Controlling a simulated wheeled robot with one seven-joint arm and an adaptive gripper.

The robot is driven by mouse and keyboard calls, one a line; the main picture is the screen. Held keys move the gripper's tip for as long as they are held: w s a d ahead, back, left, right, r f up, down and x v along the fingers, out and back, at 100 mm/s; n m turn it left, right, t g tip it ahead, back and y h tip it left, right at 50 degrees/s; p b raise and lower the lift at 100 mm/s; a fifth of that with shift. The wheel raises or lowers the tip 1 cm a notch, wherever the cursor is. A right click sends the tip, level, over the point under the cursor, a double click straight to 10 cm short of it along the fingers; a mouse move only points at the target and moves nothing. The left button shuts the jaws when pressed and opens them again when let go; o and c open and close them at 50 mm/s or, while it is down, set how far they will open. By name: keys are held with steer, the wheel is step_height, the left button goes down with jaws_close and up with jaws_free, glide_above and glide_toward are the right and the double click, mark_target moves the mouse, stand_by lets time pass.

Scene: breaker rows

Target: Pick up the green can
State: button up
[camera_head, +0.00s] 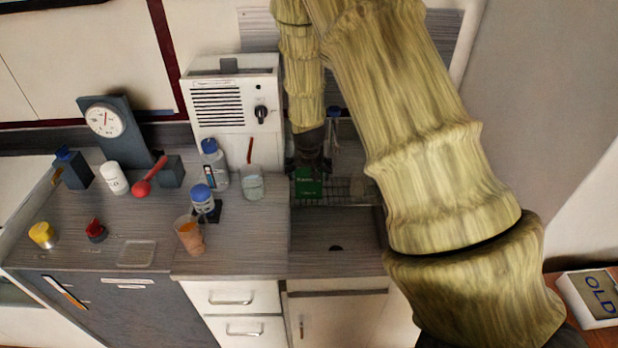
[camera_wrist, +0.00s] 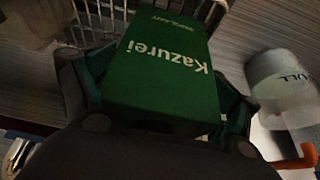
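The green can (camera_head: 308,187) looks box-shaped, and its white lettering "Kazurei" shows in the wrist view (camera_wrist: 160,75). My gripper (camera_head: 309,165) points down at it over the sink and wire rack area in the head view. In the wrist view the gripper's two fingers (camera_wrist: 165,105) lie against the left and right sides of the can, and it is shut on the can. The lower part of the can is hidden by my gripper in the wrist view. Whether the can is lifted clear of the surface under it cannot be told.
A wire rack (camera_head: 350,190) lies right beside the can. A clear beaker (camera_head: 252,185) and blue-capped bottles (camera_head: 203,197) stand close on the left. A white machine (camera_head: 236,108) stands behind. An orange-filled cup (camera_head: 189,236) is near the counter's front edge.

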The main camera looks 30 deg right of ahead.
steer(key=shift+s, duration=0.1)
steer(key=c, duration=0.8)
steer(key=shift+r, duration=0.1)
steer(key=shift+c, duration=0.3)
